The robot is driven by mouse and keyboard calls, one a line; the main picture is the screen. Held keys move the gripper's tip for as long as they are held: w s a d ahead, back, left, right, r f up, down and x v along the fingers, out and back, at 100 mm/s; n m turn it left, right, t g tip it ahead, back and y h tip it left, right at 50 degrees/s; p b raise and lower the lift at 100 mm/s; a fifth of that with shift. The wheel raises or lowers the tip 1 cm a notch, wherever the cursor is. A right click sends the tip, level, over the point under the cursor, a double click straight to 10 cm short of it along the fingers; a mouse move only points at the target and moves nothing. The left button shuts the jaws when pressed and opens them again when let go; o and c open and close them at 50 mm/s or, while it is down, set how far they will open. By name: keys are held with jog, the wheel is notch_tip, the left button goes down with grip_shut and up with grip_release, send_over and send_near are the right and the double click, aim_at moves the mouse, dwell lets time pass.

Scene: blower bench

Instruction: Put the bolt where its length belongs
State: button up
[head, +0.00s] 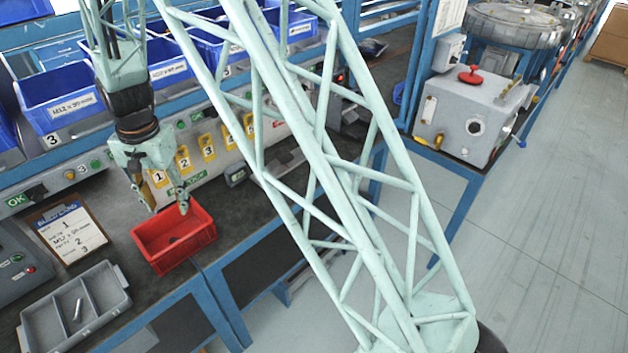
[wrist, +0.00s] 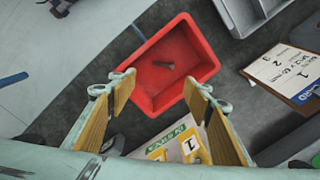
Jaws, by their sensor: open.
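A red bin (head: 150,255) stands on the dark bench, and also shows in the wrist view (wrist: 208,48). A small dark piece, perhaps a bolt (wrist: 163,64), lies on its floor. My gripper (head: 168,206) is open and empty above the bin, fingers pointing down. A silvery bolt-like piece (head: 78,308) lies in a grey divided tray (head: 118,307) at lower left. Blue bins with length labels stand on the shelf: one reads roughly M12 x 90 mm (head: 62,118); others (head: 172,70) (head: 238,47) (head: 299,29) have labels too small to read surely.
A clipboard with a handwritten sheet (head: 72,235) lies left of the red bin. Yellow numbered tags (head: 183,160) hang on a panel below the shelf. A grey control box (head: 18,270) stands at far left. A grey machine (head: 465,115) stands on a blue-framed bench at right.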

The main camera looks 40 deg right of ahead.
jog(key=s+d+r+n+t, duration=0.1)
jog(key=s+d+r, duration=0.4)
jog(key=r, duration=0.4)
jog(key=s+d+r+n, duration=0.1)
jog(key=s+d+r, duration=0.2)
jog(key=s+r, duration=0.45)
jog(key=s+d+r+n+t, duration=0.1)
jog(key=s+d+r+n, duration=0.1)
jog(key=s+d+r, duration=0.5)
jog(key=s+d+r+n, duration=0.1)
jog(key=s+r, duration=0.1)
jog(key=s, duration=0.6)
jog(key=s+d+r+n, duration=0.1)
jog(key=s+r, duration=0.2)
jog(key=s, duration=0.5)
jog(key=s+d+r+n+t, duration=0.1)
jog(key=s+d+r, duration=0.1)
jog(key=s, duration=0.7)
jog(key=shift+r+h, duration=0.3)
jog(key=shift+r, duration=0.25)
